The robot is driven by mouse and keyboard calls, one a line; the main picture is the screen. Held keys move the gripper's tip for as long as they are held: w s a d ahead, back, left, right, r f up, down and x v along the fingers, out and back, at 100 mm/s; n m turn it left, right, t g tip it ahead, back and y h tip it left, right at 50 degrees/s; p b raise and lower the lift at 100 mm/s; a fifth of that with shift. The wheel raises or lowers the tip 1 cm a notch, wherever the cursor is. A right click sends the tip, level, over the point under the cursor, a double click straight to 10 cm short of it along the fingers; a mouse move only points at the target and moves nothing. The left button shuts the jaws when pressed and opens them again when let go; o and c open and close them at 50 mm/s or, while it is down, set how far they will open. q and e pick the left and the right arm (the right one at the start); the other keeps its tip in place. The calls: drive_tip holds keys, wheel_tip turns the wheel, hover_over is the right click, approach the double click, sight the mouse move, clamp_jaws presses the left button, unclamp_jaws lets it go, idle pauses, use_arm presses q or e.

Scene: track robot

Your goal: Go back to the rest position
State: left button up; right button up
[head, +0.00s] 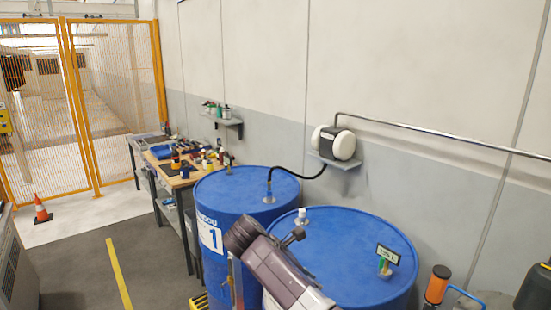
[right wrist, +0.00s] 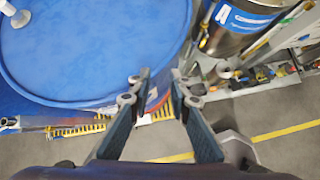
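My right arm (head: 280,268) reaches up from the bottom of the head view, in front of the two blue drums. Its fingers cannot be made out clearly there. In the right wrist view my right gripper (right wrist: 161,82) has its two dark fingers apart, with nothing held between them. The fingers show beside the rim of a blue drum, and I cannot tell how far from it they are. My left gripper is not in view.
A blue drum marked 1 (head: 235,190) and another blue drum (head: 345,255) with a small sign stand by the wall. A cluttered workbench (head: 180,180) is beyond them. An orange cone (head: 41,210) stands near the yellow fence (head: 80,110). Open floor lies left of the drums.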

drive_tip(key=s+f+m+g+y, duration=0.1)
drive_tip(key=s+f+m+y, duration=0.6)
drive_tip(key=s+f, duration=1.1)
drive_tip(key=s+d+m, duration=0.6)
drive_tip(key=s+m, duration=0.1)
drive_tip(key=s, duration=0.3)
drive_tip(key=s+d+m, duration=0.7)
drive_tip(key=s, duration=0.3)
wheel_tip(320, 180, down, 32)
drive_tip(key=s+b, duration=0.2)
drive_tip(key=b, duration=0.5)
use_arm(q)
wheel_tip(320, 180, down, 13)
drive_tip(key=b, duration=0.5)
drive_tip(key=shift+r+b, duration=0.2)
drive_tip(key=shift+b, duration=0.1)
use_arm(e)
drive_tip(key=s+d+f+g, duration=0.1)
drive_tip(key=s+f, duration=0.7)
drive_tip(key=f, duration=0.3)
drive_tip(key=s+d+f, duration=0.1)
drive_tip(key=s+f, duration=0.8)
drive_tip(key=f, duration=0.3)
drive_tip(key=shift+s+d+n+g, duration=0.15)
drive_tip(key=shift+n+g, duration=0.15)
drive_tip(key=shift+g, duration=0.1)
